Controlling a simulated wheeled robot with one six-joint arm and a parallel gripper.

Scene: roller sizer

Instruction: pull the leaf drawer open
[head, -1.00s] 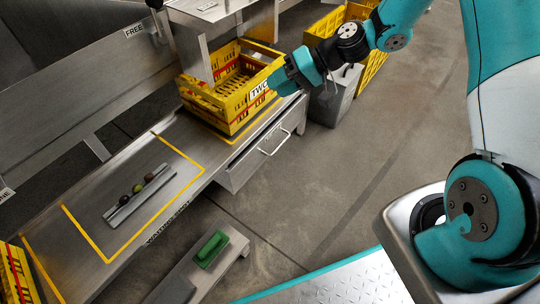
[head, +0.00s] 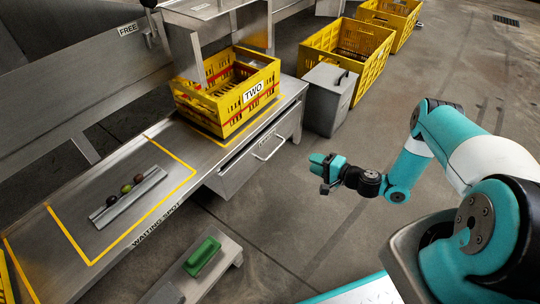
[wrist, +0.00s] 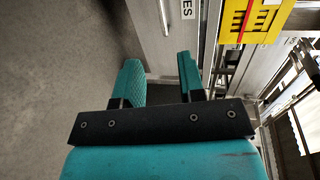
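A label ending in "ES" (wrist: 188,9) is on the drawer front there. My gripper (head: 320,168) is out over the floor, to the right of the handle and apart from it. In the wrist view, my gripper (wrist: 160,65) has its two teal fingers spread with nothing between them, pointing towards the drawer front.
A yellow crate marked TWO (head: 228,95) stands on the bench above the drawer. A grey lidded bin (head: 328,98) and yellow crates (head: 347,50) stand on the floor beyond. A low stand with a green block (head: 202,257) is in front. Floor around my gripper is clear.

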